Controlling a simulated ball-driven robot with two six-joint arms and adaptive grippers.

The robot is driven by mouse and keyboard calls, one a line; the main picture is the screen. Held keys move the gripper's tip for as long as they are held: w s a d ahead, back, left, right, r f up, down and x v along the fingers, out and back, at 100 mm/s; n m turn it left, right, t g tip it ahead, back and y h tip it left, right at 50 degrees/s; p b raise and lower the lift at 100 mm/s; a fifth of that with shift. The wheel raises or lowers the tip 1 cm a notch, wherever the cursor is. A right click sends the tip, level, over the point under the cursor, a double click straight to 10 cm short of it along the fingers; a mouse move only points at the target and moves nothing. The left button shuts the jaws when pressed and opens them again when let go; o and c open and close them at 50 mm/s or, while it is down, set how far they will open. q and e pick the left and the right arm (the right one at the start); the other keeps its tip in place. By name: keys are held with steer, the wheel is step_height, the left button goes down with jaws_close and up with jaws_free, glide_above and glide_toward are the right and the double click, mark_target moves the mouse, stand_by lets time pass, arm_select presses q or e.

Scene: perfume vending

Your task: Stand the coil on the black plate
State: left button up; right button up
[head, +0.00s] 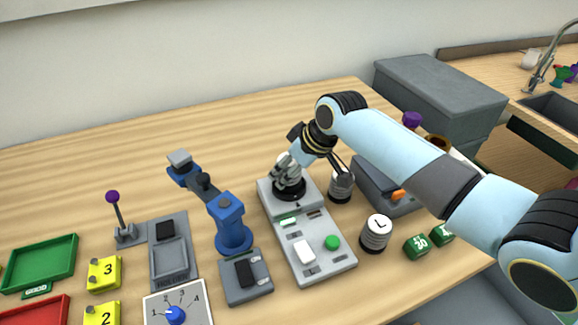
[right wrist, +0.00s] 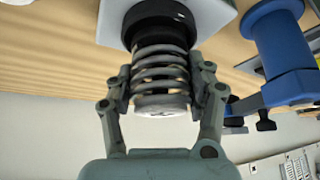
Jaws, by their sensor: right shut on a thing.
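The black plate (head: 290,190) is a round dark disc at the far end of a pale grey machine with a green button. My right gripper (head: 287,168) is right over it, reaching down. In the right wrist view the gripper is shut on the metal coil (right wrist: 160,75), one finger on each side. The coil's far end meets the black plate (right wrist: 158,22), in line with it; whether it bears fully on the plate I cannot tell. In the head view the fingers mostly hide the coil. My left gripper is out of view.
A blue jointed stand (head: 232,225) is left of the machine. A striped cylinder (head: 341,185) stands close right of the plate, and a cylinder marked L (head: 376,233) is nearer. Green blocks (head: 415,247) lie further right. A grey box (head: 440,85) is behind my right arm.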

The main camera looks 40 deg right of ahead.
steer(key=shift+r+p, duration=0.1)
steer(key=shift+p, duration=0.55)
stand_by(1.0)
steer(key=shift+f+b, duration=0.35)
steer(key=shift+f, duration=0.4)
stand_by(0.8)
steer(key=o, duration=1.3)
steer(key=shift+o, duration=0.3)
steer(key=o, duration=0.3)
steer(key=shift+o, duration=0.2)
